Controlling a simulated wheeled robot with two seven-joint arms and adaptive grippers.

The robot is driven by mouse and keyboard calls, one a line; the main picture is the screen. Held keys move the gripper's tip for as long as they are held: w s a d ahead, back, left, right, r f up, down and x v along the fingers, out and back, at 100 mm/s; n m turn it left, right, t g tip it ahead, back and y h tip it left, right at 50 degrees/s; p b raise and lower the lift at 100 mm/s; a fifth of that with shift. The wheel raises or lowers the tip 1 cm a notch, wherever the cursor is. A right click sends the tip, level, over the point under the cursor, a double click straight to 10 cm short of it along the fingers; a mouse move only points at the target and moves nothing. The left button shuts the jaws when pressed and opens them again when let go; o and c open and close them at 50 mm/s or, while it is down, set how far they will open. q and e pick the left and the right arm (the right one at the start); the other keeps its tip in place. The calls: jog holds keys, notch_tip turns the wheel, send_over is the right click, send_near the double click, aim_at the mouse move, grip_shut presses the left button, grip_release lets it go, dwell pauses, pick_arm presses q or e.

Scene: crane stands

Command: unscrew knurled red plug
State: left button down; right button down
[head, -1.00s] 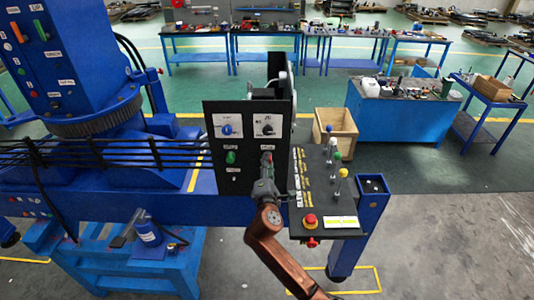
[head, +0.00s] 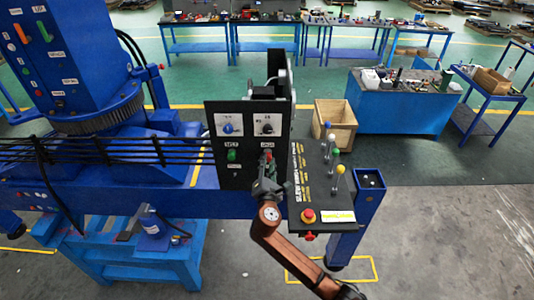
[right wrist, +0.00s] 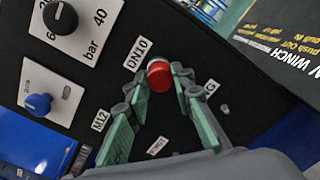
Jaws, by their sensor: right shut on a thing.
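The red plug (head: 268,154) sits on the front of the black panel (head: 240,185), at its lower right. In the right wrist view the red plug (right wrist: 160,75) shows its round red face below the DN10 label. My right gripper (head: 268,167) reaches the panel from below. Its green fingers (right wrist: 160,80) are shut on the red plug, one on each side. The plug's knurling and threads cannot be made out. My left gripper is not in view.
A green plug (head: 232,155) sits left of the red one, below a blue knob (head: 228,128) and a black knob (head: 266,129). To the right, a console (head: 320,190) carries several ball-topped levers and a red stop button (head: 308,215).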

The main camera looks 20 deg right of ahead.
jog(key=shift+v, duration=2)
